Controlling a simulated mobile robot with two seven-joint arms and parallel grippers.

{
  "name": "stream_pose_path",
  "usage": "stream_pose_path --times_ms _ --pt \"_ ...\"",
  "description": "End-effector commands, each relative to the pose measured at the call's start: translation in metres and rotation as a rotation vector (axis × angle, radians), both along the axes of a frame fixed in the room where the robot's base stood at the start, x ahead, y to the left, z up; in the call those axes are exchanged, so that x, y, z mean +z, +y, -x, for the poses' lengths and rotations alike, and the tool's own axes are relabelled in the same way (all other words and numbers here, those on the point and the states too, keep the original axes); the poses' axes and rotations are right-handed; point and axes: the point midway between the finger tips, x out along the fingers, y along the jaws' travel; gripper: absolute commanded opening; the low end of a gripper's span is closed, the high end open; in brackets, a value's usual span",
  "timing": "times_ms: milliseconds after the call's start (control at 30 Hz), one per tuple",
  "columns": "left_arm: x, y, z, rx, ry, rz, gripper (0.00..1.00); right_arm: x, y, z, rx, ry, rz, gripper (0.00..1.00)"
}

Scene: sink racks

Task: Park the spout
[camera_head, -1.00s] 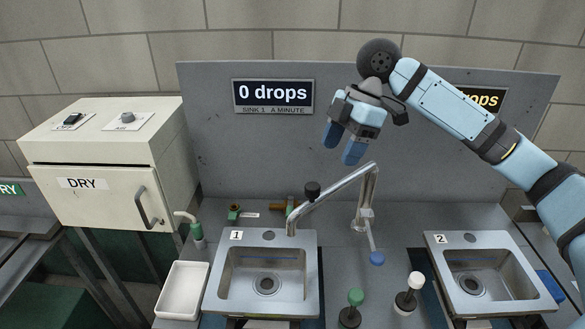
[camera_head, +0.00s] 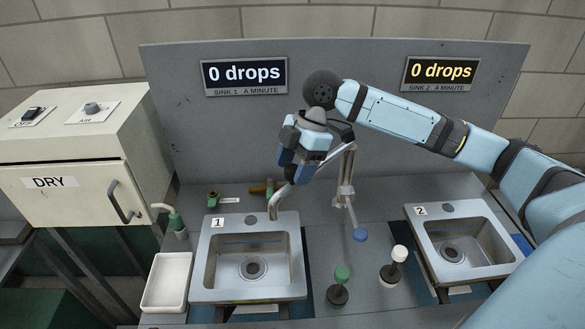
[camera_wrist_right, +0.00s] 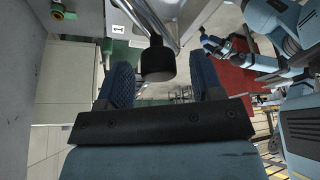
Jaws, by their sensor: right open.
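The metal spout (camera_head: 277,198) runs from its upright pipe (camera_head: 346,178) down to the left, its end over the back edge of sink 1 (camera_head: 206,270). My right gripper (camera_head: 293,172) is at the spout's arm, in front of part of it. In the right wrist view the spout's black knob (camera_wrist_right: 157,62) shows between the open fingers of my right gripper (camera_wrist_right: 163,78), with a gap on each side. The gripper hides this knob in the head view. A blurred blue arm end, perhaps my left gripper (camera_wrist_right: 218,46), shows in the right wrist view; its jaws are unclear.
The sink 1 sign (camera_head: 244,76) reads 0 drops, as does the sink 2 sign (camera_head: 440,73). Sink 2 (camera_head: 428,258) is at the right. A blue-ended lever (camera_head: 360,235), green knob (camera_head: 342,273) and white knob (camera_head: 399,253) stand between the sinks. A white tray (camera_head: 148,295) is at left.

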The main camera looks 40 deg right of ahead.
Motion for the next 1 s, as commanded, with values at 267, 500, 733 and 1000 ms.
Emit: stream_pose_path --times_ms 267,500,733,1000 --pt "0.0027 0.0008 -0.0005 0.002 -0.004 0.000 0.61 -0.0105 0.0039 0.0000 0.000 0.000 0.001 0.60" --pt "0.0023 0.0009 0.0003 0.002 -0.003 0.000 0.61 -0.0103 0.0038 -0.0001 0.000 0.000 0.001 0.42" --pt "0.0020 0.0009 0.0004 0.002 -0.002 -0.001 0.61 -0.0101 0.0038 -0.0001 0.000 0.000 0.001 0.00" --pt "0.0041 0.0010 0.0007 0.002 0.000 -0.001 0.61 -0.0092 -0.0010 -0.0001 0.011 0.000 0.001 0.00"
